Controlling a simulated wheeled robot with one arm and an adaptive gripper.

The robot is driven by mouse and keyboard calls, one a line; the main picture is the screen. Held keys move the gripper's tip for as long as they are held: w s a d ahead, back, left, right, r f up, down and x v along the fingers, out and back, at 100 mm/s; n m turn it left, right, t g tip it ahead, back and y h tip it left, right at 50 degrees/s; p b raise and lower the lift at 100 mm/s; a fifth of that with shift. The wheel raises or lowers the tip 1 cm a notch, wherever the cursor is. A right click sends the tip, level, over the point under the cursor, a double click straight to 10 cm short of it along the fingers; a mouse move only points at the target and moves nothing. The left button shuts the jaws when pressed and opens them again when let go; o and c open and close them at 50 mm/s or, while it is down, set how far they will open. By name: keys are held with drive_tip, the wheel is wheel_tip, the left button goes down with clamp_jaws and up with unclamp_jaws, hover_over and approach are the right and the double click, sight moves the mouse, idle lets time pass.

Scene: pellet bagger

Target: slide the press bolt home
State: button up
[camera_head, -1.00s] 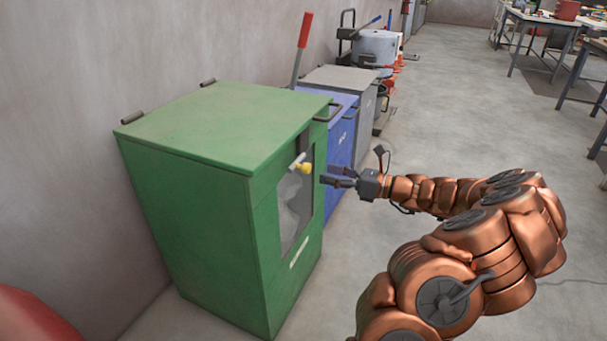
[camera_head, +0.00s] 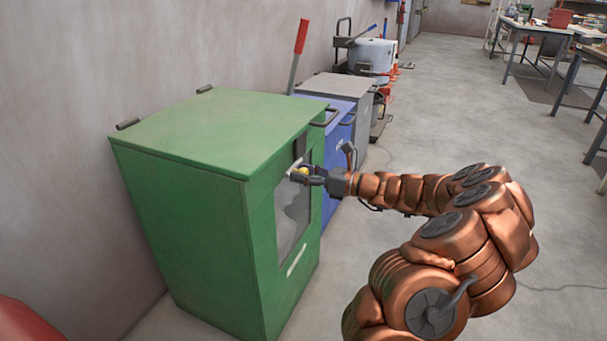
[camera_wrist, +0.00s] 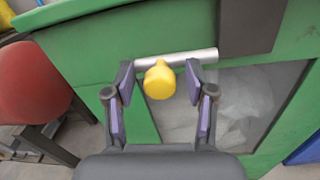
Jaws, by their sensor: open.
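The press bolt is a silver rod (camera_wrist: 190,58) with a yellow knob (camera_wrist: 159,80), lying across the front of the green press cabinet (camera_head: 200,170) above its window (camera_wrist: 215,110). In the wrist view the rod runs nearly level, its right end close to a dark grey plate (camera_wrist: 250,22) on the cabinet. My gripper (camera_wrist: 159,82) is open, with one finger on each side of the yellow knob. Gaps show between the knob and both fingers. In the head view my gripper (camera_head: 304,176) is at the knob and partly hides the bolt.
A blue bin (camera_head: 338,135) and a grey bin (camera_head: 345,88) stand behind the green cabinet along the wall. A red-handled lever (camera_head: 301,38) rises there. A red rounded object (camera_wrist: 35,82) is at left in the wrist view.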

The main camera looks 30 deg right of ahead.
clamp_jaws()
idle(0.4)
drive_tip(key=shift+d, duration=0.1)
drive_tip(key=shift+w+d+r+p, duration=0.1)
drive_tip(key=shift+w+d+p, duration=0.25)
drive_tip(key=shift+d+p, duration=0.3)
drive_tip(key=shift+w+d+r+p, duration=0.1)
drive_tip(key=shift+w+d+p, duration=0.25)
drive_tip(key=shift+d+p, duration=0.2)
drive_tip(key=shift+w+d+f+p, duration=0.2)
drive_tip(key=shift+w+d+p, duration=0.35)
drive_tip(key=shift+d+p, duration=0.25)
drive_tip(key=shift+d, duration=0.1)
unclamp_jaws()
